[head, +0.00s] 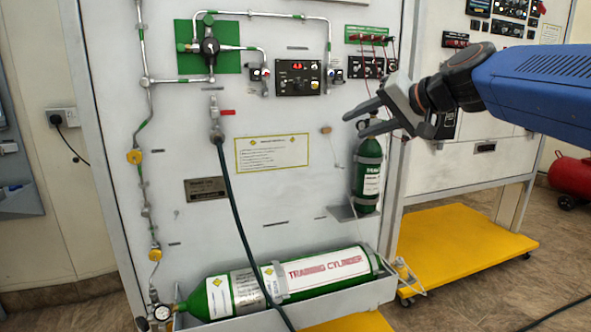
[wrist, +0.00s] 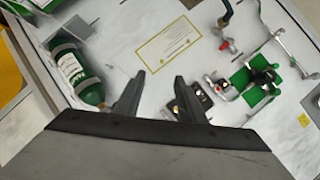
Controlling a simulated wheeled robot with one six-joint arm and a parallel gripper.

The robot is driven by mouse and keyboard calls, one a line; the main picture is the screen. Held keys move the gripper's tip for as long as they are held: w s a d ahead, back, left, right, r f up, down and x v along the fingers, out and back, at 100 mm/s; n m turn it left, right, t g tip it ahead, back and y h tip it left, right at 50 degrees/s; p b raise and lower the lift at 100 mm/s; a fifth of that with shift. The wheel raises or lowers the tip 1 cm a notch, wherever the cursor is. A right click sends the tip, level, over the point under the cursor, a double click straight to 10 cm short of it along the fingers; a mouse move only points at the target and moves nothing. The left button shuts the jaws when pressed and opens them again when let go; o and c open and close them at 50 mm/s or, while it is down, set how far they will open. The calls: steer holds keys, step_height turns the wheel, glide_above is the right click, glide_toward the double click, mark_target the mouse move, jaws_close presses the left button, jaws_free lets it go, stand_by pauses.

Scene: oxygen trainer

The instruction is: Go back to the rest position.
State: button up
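My gripper (head: 362,121) is at the right of the head view, held out in front of the white panel. Its two grey fingers are spread apart with nothing between them. In the wrist view the fingers (wrist: 158,88) are also apart and empty, with the panel behind them. The blue arm link at the right edge of the head view is mine. The small green cylinder (head: 368,172) hangs upright on the panel just below my gripper; its top is partly behind the fingers. It also shows in the wrist view (wrist: 78,72), left of the fingers.
A large green training cylinder (head: 285,281) lies in a tray at the panel's foot. A dark hose (head: 236,205) hangs from a fitting. A control box (head: 298,77) and a green-backed valve (head: 209,46) are on the panel's upper part. A yellow base (head: 455,243) stands right.

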steer(key=s+d+f+n+g+h, duration=0.1)
steer(key=s+d+f, duration=0.3)
steer(key=s+f, duration=0.6)
steer(key=s+d+f+n+g+h, duration=0.1)
steer(key=s+d+f+h, duration=0.3)
steer(key=s+f, duration=0.5)
steer(key=s+d+f+n+g+h, duration=0.1)
steer(key=s+d+f+g+h, duration=0.1)
steer(key=s+f, duration=0.8)
step_height(320, 180, down, 7)
steer(key=d+g, duration=0.1)
steer(key=d, duration=0.1)
steer(key=shift+s+d+g+h, duration=0.3)
steer(key=shift+d+h, duration=0.05)
steer(key=shift+h, duration=0.05)
steer(key=shift+c, duration=0.6)
